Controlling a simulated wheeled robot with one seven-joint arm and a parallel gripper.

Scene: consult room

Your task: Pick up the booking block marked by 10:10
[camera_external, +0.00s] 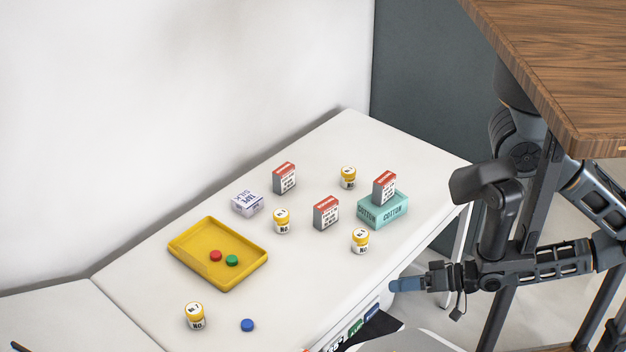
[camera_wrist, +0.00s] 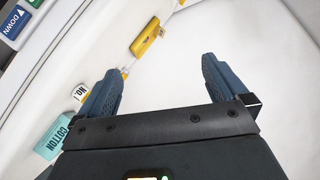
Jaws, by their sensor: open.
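No 10:10 marking is readable in either view, so I cannot tell which thing is the booking block. Three upright grey boxes with red tops and small print stand on the white table: a back one (camera_external: 284,178), a middle one (camera_external: 326,212) and one on the teal cotton box (camera_external: 384,187). My gripper (camera_external: 402,284) is off the table's right front edge, apart from all of them. In the wrist view my gripper (camera_wrist: 160,80) has its blue fingers wide apart with nothing between them.
The white table (camera_external: 130,288) also bears several yellow-capped jars (camera_external: 360,240), a white-lilac box (camera_external: 247,202), a yellow tray (camera_external: 180,243) with red and green discs, and a blue disc (camera_external: 247,325). Green and blue labelled pieces (camera_external: 356,327) show below the front edge. A wooden top (camera_external: 560,70) overhangs my arm.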

